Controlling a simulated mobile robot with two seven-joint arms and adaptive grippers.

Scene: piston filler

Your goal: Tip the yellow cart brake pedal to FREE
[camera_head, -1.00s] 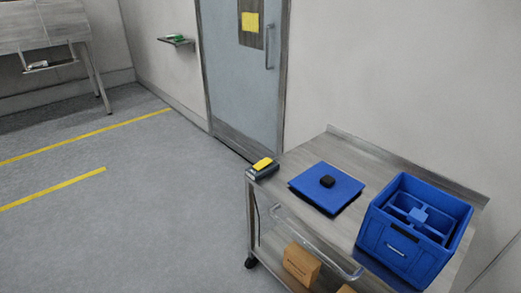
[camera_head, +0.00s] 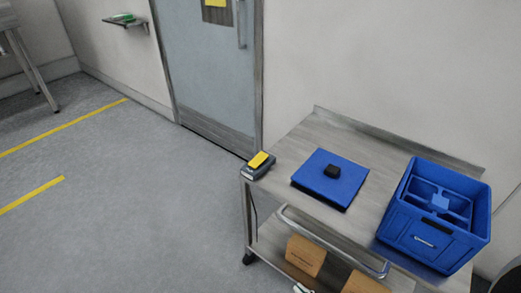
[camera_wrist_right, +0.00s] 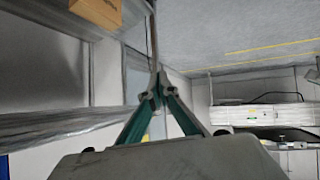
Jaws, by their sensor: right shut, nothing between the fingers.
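My left gripper is not in view.
Cardboard boxes (camera_head: 306,254) stand on the lower shelf. The floor left of the cart is clear.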

